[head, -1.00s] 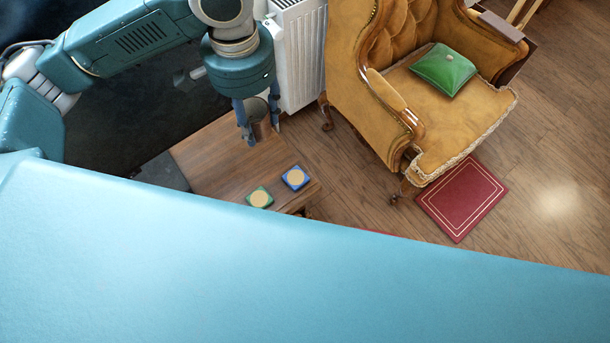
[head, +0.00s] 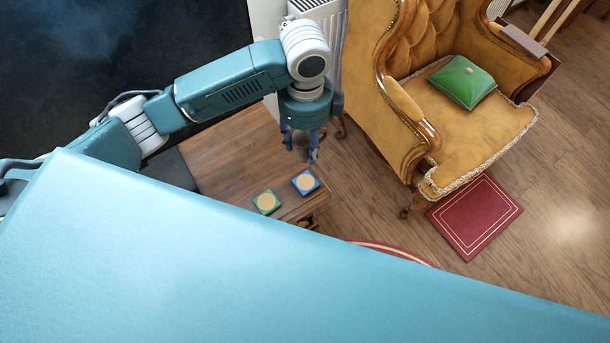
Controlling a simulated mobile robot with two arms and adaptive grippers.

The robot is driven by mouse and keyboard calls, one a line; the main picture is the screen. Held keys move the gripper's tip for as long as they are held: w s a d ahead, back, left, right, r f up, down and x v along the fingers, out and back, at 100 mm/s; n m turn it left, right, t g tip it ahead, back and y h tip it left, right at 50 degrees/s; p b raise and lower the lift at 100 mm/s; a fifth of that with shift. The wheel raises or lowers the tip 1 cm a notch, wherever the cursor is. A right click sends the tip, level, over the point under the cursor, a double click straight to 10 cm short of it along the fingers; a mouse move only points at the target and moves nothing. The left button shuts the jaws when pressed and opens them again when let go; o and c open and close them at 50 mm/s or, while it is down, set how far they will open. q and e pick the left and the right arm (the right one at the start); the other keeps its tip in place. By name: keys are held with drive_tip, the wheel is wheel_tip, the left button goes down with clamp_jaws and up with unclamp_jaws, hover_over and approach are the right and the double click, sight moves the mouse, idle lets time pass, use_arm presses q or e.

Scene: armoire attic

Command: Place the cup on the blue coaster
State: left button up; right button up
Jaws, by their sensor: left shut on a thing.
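My left gripper (head: 301,153) points down, shut on the cup (head: 301,140). The cup is small and dark brownish, and the fingers partly hide it. It is above the far right part of the wooden table, just behind the blue coaster in the picture. The blue coaster (head: 305,182) lies near the table's right edge, with a round tan centre and nothing on it. The exact height of the cup above the table cannot be told. My right gripper is not in view.
A green coaster (head: 267,202) lies left of the blue one on the wooden table (head: 232,165). A yellow armchair (head: 400,95) with a green cushion (head: 462,82) stands to the right. A white radiator (head: 328,45) is behind. A red book-like mat (head: 474,216) lies on the floor.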

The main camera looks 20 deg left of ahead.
use_arm(q)
wheel_tip(320, 180, down, 15)
drive_tip(key=shift+f, duration=0.45)
drive_tip(key=shift+f+b, duration=0.2)
drive_tip(key=shift+b, duration=0.1)
drive_tip(key=o, duration=1.5)
drive_tip(key=shift+c, duration=0.2)
drive_tip(key=shift+r, duration=0.1)
wheel_tip(320, 180, up, 12)
drive_tip(key=shift+r+p, duration=0.15)
drive_tip(key=shift+p, duration=0.15)
